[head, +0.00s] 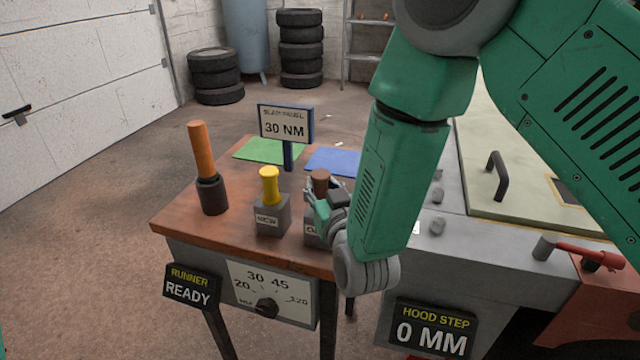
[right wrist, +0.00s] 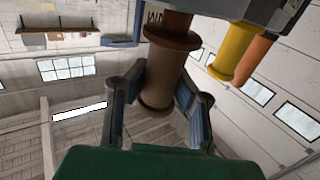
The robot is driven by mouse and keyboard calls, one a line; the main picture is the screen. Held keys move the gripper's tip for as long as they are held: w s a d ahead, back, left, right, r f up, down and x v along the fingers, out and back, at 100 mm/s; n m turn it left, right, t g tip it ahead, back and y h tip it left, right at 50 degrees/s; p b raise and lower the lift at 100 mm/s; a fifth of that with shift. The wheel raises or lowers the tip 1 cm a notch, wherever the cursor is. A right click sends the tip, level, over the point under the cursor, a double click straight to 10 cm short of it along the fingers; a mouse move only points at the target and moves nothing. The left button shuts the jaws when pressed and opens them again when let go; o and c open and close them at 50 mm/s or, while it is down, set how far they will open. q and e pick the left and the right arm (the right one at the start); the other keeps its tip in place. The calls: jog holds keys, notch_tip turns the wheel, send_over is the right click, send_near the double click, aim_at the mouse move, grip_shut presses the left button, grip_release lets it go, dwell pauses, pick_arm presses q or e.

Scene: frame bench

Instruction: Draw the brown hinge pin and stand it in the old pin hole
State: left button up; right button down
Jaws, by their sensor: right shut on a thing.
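The brown hinge pin (head: 320,180) stands upright at a grey block (head: 311,238) whose label is mostly hidden by my gripper. My right gripper (head: 322,212) is shut on the brown pin. In the right wrist view the pin (right wrist: 164,75) lies between the two fingers (right wrist: 155,112), and its narrower end meets the grey block (right wrist: 245,8). I cannot tell how deep it sits in the hole. A yellow pin (head: 270,182) stands in the grey block labelled NEW (head: 272,217), left of the brown one. My left gripper is not in view.
An orange-handled tool (head: 202,150) stands in a dark holder at the bench's left. A 30 NM sign (head: 285,123) stands behind the pins, with green (head: 268,151) and blue (head: 335,160) mats. A pale hood panel (head: 540,175) lies right of my arm. The bench's left front (head: 180,222) is clear.

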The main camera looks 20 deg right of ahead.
jog(key=shift+f+b, duration=0.55)
jog(key=shift+f, duration=0.2)
jog(key=c, duration=1.3)
grip_release()
jog(key=s, duration=1.2)
